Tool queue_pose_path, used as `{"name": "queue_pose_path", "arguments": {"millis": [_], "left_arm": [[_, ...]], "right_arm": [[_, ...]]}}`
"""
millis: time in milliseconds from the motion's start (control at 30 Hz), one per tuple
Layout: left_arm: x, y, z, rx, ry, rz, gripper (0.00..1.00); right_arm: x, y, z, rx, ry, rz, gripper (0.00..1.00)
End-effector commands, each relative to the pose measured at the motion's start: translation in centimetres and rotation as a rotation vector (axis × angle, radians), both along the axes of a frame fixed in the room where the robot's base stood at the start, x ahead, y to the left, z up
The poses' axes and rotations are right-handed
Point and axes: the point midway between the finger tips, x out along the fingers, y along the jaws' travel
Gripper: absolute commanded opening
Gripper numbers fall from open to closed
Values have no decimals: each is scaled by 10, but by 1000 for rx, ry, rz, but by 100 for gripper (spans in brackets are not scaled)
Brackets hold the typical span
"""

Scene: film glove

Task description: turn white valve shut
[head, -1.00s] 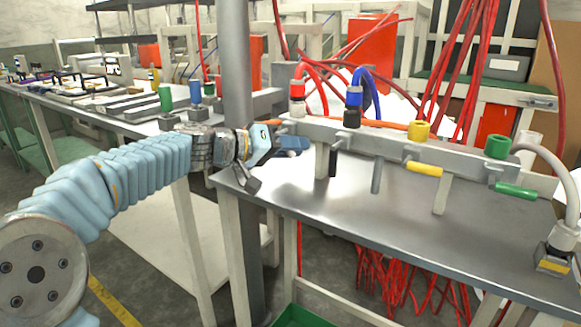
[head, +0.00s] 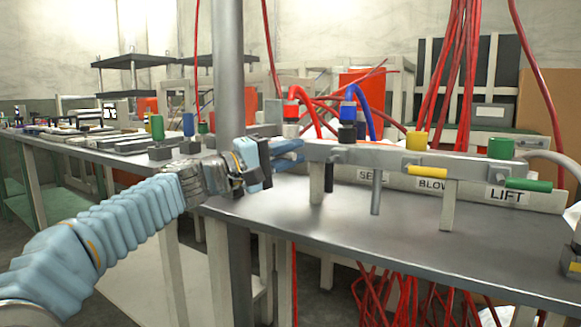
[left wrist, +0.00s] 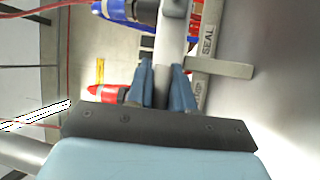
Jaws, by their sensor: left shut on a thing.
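A pale manifold bar (head: 395,154) stands on legs at the back of the metal table, with red, black, yellow and green ports on top. My left gripper (head: 288,150) is at its left end, just below the red port (head: 291,110). In the left wrist view my left gripper (left wrist: 165,88) has its blue fingers closed on a narrow pale piece, which seems to be the white valve's handle. My gripper mostly hides this handle in the head view, so its angle is unclear. My right gripper is not in view.
A grey pole (head: 228,70) stands left of my gripper. The tabletop in front is clear.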

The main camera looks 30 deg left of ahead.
Motion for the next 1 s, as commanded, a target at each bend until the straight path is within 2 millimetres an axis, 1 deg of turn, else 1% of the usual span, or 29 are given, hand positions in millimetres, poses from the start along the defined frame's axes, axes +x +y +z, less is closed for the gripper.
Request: {"name": "queue_pose_path", "arguments": {"millis": [33, 133, 600, 633, 733, 767, 1000], "left_arm": [[0, 1, -2, -13, 2, 2, 0], [0, 1, 0, -30, 3, 2, 0], [0, 1, 2, -43, 5, 3, 0], [0, 1, 2, -43, 5, 3, 25], [0, 1, 2, -42, 4, 3, 40], [0, 1, 2, -42, 4, 3, 42], [0, 1, 2, -41, 4, 2, 42]], "right_arm": [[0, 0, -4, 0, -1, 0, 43], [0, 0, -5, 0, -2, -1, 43], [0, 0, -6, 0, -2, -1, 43], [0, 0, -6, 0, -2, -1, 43], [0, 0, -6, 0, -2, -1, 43], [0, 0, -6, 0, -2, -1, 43], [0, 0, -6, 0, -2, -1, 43]]}}
